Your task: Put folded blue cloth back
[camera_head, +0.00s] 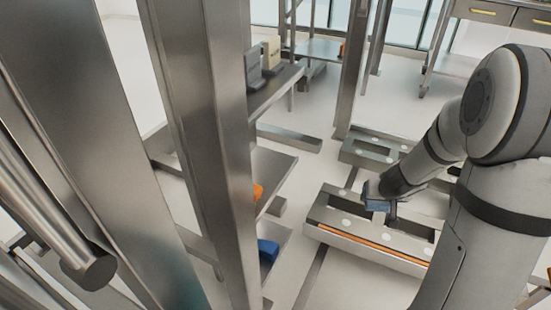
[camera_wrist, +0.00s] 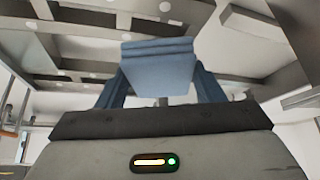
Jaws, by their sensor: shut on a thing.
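The folded blue cloth (camera_wrist: 157,66) shows as a flat, layered block between the two fingers of my gripper (camera_wrist: 158,80) in the wrist view. My gripper is shut on it. In the head view the cloth (camera_head: 376,205) is small and partly hidden by my wrist. There my gripper (camera_head: 384,203) holds it above a low metal frame, apart from the shelves on the left. The place where the cloth belongs cannot be told from these frames.
A metal shelf rack (camera_head: 285,165) stands left of my gripper, with upright posts. An orange thing (camera_head: 257,192) and a blue thing (camera_head: 268,250) sit on its lower levels. Low metal frames (camera_head: 345,240) lie below my arm. Pale floor (camera_head: 300,200) is clear between them.

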